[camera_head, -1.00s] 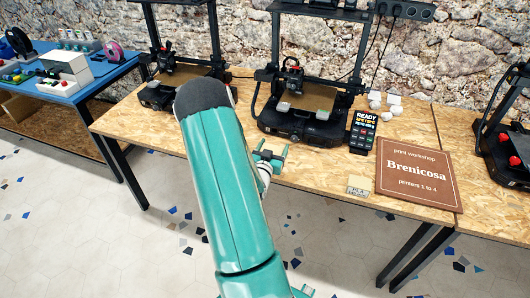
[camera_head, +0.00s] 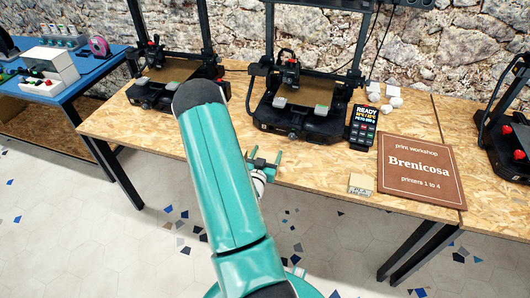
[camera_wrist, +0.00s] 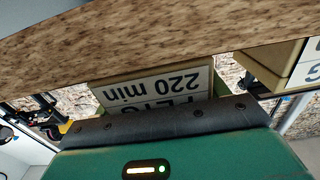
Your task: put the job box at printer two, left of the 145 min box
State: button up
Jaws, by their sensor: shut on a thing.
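My gripper (camera_head: 264,160) is over the front of the wooden table, below the middle printer and partly behind my arm. In the wrist view it is shut on a pale box (camera_wrist: 160,85) whose upside-down label reads PETG 220 min. The held box is hard to make out in the head view. The middle printer (camera_head: 300,105) stands behind my gripper. Whether the held box touches the table cannot be told.
Another labelled box (camera_wrist: 298,65) is partly seen at the wrist view's right edge. A brown Brenicosa sign (camera_head: 421,172) lies right of the PLA box. A status panel (camera_head: 363,127) stands beside the middle printer. Bare table (camera_head: 320,170) shows between my gripper and the PLA box.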

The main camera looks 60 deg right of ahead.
jog(key=shift+w+d+f, duration=0.1)
jog(key=shift+f, duration=0.25)
jog(key=shift+w, duration=0.2)
jog(key=shift+s, duration=0.15)
jog(key=shift+f, duration=0.2)
jog(key=o, duration=1)
jog(key=shift+o, duration=0.2)
